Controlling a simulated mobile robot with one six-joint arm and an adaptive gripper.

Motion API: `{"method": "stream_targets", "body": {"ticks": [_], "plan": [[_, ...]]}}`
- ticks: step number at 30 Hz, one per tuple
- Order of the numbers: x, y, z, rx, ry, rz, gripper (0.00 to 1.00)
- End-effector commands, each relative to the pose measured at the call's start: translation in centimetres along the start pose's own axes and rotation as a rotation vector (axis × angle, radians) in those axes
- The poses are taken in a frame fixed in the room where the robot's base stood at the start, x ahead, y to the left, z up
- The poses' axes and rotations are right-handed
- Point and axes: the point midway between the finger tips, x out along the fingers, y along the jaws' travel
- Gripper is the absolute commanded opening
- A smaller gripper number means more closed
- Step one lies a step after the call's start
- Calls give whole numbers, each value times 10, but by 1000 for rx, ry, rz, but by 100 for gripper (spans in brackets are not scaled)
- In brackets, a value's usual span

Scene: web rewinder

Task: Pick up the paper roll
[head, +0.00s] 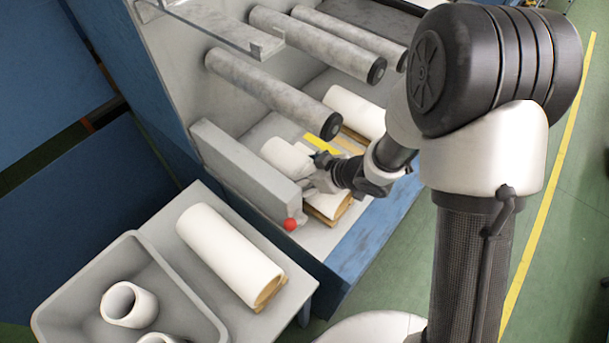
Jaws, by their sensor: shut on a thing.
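A white paper roll (288,158) lies low in the machine's bay, with its near end showing by a tan wooden cradle (328,206). My gripper (318,178) reaches in from the right and is shut on this roll around its middle. The gripper and wrist hide part of the roll, and I cannot tell whether it is lifted off its cradle. A second white paper roll (355,110) lies further back in the bay. A third white paper roll (228,252) rests on a tan cradle on the side table at the lower left.
A grey bin (70,290) with short white tubes (128,304) stands on the table (190,196). Grey rollers (265,80) overhang the bay. A grey side plate (243,164) with a red knob (291,224) stands close left of my gripper. Green floor is open at right.

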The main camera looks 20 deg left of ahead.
Motion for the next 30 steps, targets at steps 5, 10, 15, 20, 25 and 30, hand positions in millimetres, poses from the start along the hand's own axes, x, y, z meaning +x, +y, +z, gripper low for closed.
{"method": "stream_targets", "body": {"ticks": [5,10,15,20,25,30], "plan": [[0,0,0,1,-1,0,54],[0,0,0,1,-1,0,43],[0,0,-1,0,3,1,33],[0,0,-1,0,2,1,33],[-3,1,-2,0,2,1,33],[-13,4,-10,-2,4,1,33]]}}
